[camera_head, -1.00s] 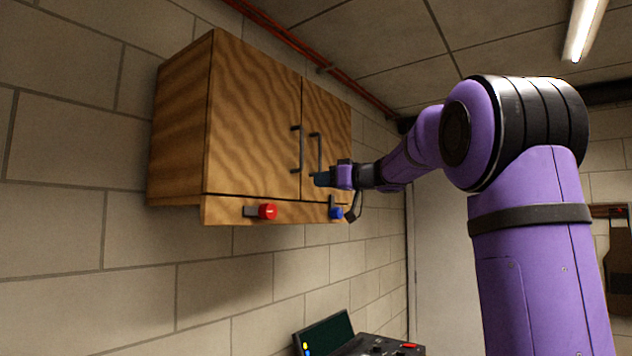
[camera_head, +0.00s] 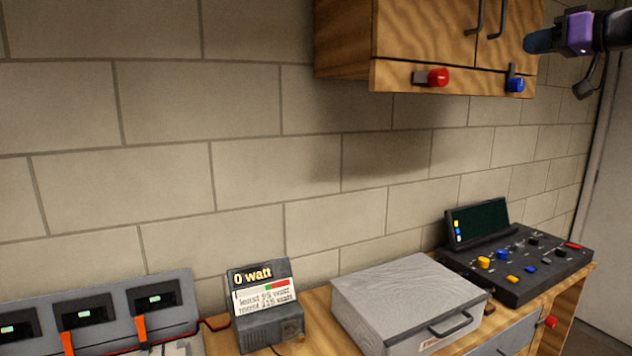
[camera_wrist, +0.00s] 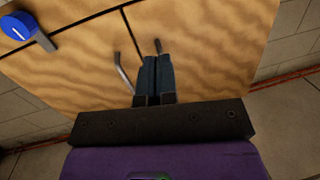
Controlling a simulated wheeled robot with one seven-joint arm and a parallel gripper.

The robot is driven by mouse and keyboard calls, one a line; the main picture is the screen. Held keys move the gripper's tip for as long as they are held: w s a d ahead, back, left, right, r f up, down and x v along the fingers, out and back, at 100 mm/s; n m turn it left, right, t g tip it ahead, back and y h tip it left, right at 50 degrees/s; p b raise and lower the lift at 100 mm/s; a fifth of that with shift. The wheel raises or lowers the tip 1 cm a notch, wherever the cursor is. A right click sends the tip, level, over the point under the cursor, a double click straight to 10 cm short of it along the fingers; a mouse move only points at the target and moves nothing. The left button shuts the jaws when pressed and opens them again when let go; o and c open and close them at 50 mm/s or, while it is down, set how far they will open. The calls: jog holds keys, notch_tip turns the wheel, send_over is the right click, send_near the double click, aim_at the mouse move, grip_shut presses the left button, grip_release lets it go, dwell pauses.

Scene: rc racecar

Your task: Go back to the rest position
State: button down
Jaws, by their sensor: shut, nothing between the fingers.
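My gripper (camera_head: 541,40) is at the upper right of the head view, in front of the wooden wall cabinet (camera_head: 420,30). In the wrist view its two dark fingers (camera_wrist: 156,73) are together with nothing between them. They point at the cabinet doors (camera_wrist: 215,45) close to the door handles. One dark handle (camera_wrist: 123,72) shows just left of the fingers; the other is mostly hidden behind them. I cannot tell whether the fingers touch it. Both doors look closed.
A red knob (camera_head: 438,77) and a blue knob (camera_head: 515,85) sit under the cabinet. Below are a wooden bench (camera_head: 322,335), a grey case (camera_head: 400,290), a control panel (camera_head: 520,262), a watt meter (camera_head: 265,305) and chargers (camera_head: 100,310). Air before the wall is clear.

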jog(key=s+a+f+m+g, duration=0.1)
jog(key=s+a+f+g, duration=0.1)
jog(key=s+a+f, duration=0.3)
jog(key=s+a+f+m+g, duration=0.1)
jog(key=s+a+f+g, duration=0.2)
jog(key=a, duration=0.4)
jog(key=s+a+f+m+g+h, duration=0.1)
jog(key=s+f+h, duration=0.3)
jog(key=s+f, duration=0.6)
jog(key=s+a+f+m+g+h, duration=0.2)
jog(key=s+a+f+g+h, duration=0.1)
jog(key=s+f, duration=0.7)
notch_tip(320, 180, down, 2)
jog(key=shift+a+f+g+h, duration=0.1)
jog(key=shift+a+g+h, duration=0.2)
jog(key=shift+a+h, duration=0.5)
jog(key=c, duration=1.8)
grip_release()
